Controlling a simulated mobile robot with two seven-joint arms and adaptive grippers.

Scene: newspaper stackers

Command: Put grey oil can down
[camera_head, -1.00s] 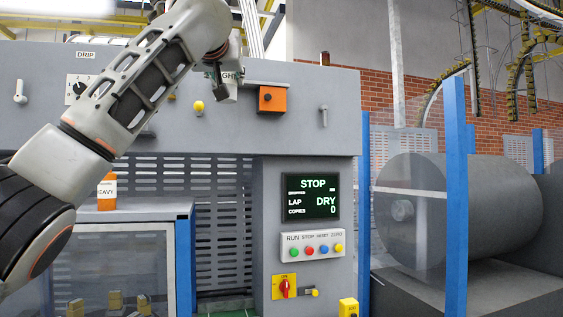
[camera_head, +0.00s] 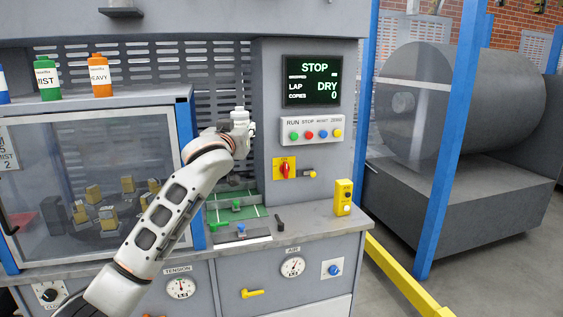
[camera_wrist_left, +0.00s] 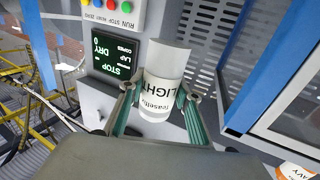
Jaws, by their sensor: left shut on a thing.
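The grey oil can (camera_wrist_left: 163,82), a pale cylinder with a white label reading LIGHT, is between the two fingers of my left gripper (camera_head: 243,131). In the left wrist view the fingers press it from both sides and its label is toward the camera. In the head view only the can's pale top (camera_head: 239,115) shows clearly above the gripper. The can is held in the air in front of the slatted panel, left of the STOP screen. The grey cabinet top (camera_head: 140,97) is to its left. My right gripper is out of view.
A green MIST can (camera_head: 47,80), an orange HEAVY can (camera_head: 101,78) and a blue can (camera_head: 2,85) stand on the cabinet top, which has free room right of the orange one. The button box (camera_head: 312,131) and red switch (camera_head: 285,169) are close right of my gripper.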

